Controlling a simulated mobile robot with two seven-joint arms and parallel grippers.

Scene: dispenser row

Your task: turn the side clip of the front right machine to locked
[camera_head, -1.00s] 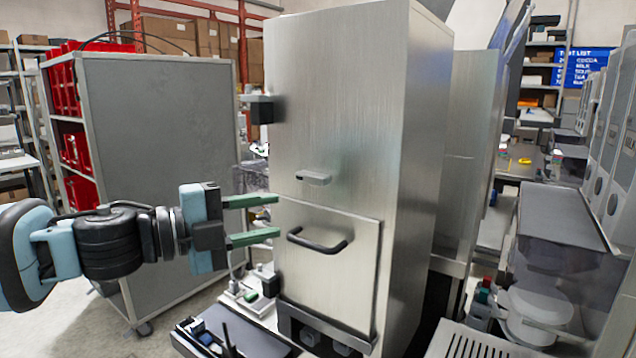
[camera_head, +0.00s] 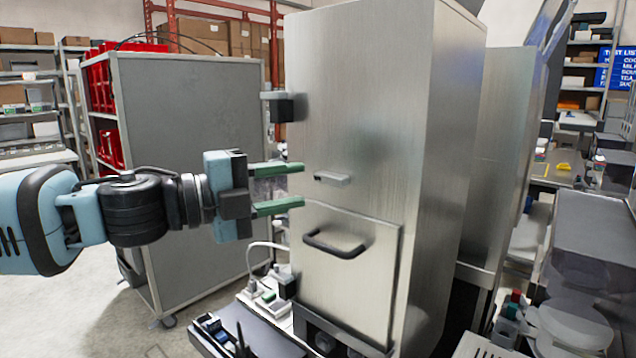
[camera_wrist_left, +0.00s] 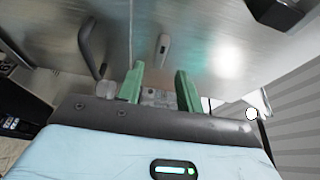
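The tall steel machine (camera_head: 390,130) fills the middle of the head view. Its front has a small grey latch-like tab (camera_head: 332,179) and a lower door with a black bar handle (camera_head: 336,245); both also show in the wrist view, the tab (camera_wrist_left: 162,45) and the handle (camera_wrist_left: 88,48). My left gripper (camera_head: 290,187) is open at the machine's left edge, its green fingers apart. In the wrist view its fingers (camera_wrist_left: 158,88) have a small grey part (camera_wrist_left: 158,97) between them; I cannot tell whether this is the side clip. My right gripper is out of view.
A black block (camera_head: 281,107) sticks out from the machine's upper left edge, above my gripper. A grey cabinet with red bins (camera_head: 190,150) stands behind my left arm. A low tray with small parts (camera_head: 250,330) lies below. More machines stand to the right.

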